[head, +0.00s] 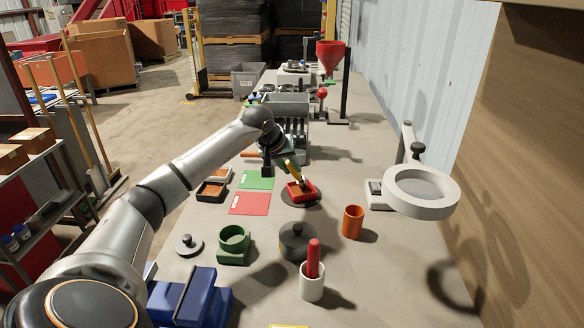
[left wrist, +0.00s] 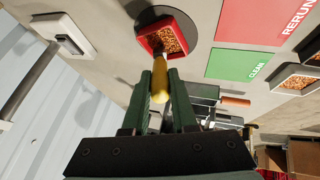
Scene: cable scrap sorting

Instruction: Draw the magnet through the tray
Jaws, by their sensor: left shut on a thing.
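My left gripper (head: 284,165) is shut on the yellow-handled magnet (head: 290,168), which slants down toward the red tray (head: 312,193). In the left wrist view, my left gripper's green fingers (left wrist: 163,88) are on either side of the magnet's yellow handle (left wrist: 159,72). The red tray (left wrist: 180,54) holds copper-coloured granules and sits on a dark round disc (left wrist: 207,20). The magnet's far end is at the tray's edge; I cannot tell whether it touches the granules. My right gripper is not in view.
A green CLEAN card (head: 258,180) and a red RERUN card (head: 249,204) lie left of the red tray. A black tray (head: 210,191) stands beyond them. An orange cup (head: 353,222) and a magnifier lamp (head: 421,191) stand to the right. A dark lidded pot (head: 295,241) is nearer.

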